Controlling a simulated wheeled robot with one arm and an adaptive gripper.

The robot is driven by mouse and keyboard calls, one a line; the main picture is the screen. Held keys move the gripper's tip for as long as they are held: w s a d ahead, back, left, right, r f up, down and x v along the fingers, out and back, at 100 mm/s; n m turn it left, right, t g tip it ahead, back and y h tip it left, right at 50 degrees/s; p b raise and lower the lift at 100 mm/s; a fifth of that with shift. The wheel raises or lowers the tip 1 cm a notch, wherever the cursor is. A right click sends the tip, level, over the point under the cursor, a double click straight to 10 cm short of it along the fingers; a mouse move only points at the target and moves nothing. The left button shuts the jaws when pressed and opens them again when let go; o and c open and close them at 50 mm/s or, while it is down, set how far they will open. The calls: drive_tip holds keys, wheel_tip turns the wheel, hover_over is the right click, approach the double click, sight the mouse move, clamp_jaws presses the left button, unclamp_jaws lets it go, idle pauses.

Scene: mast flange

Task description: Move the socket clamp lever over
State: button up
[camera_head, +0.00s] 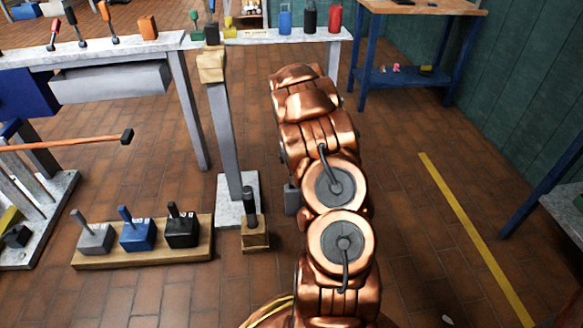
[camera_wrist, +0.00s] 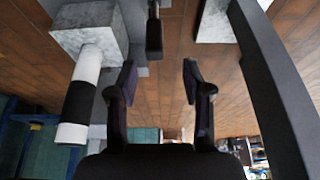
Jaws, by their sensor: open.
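In the wrist view, my gripper (camera_wrist: 158,82) is open, with its two dark fingers apart and nothing between their tips. A short dark handle (camera_wrist: 153,38) lies just beyond the fingertips, near the top of that view, nearer the left finger. It looks like a lever, but I cannot tell for certain that it is the socket clamp lever. A white cylinder with a black band (camera_wrist: 80,92) stands out from a pale speckled block (camera_wrist: 90,30) left of the fingers. In the head view, my copper arm hides the gripper and most of the area beyond it.
In the wrist view, a long dark bar (camera_wrist: 270,75) runs close along the right. In the head view, a grey post (camera_head: 222,130) stands left of my arm, near a small wooden block with a dark handle (camera_head: 249,205).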

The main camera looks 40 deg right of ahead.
drive_tip(key=b+x, duration=0.1)
drive_tip(key=x, duration=0.4)
drive_tip(key=b+x, duration=0.1)
drive_tip(key=x, duration=0.1)
drive_tip(key=shift+s+d+f+b, duration=0.1)
drive_tip(key=shift+d+f+b, duration=0.15)
drive_tip(key=shift+d, duration=0.25)
drive_tip(key=shift+w+d+f, duration=0.15)
drive_tip(key=shift+w+f, duration=0.15)
drive_tip(key=shift+f, duration=0.15)
clamp_jaws()
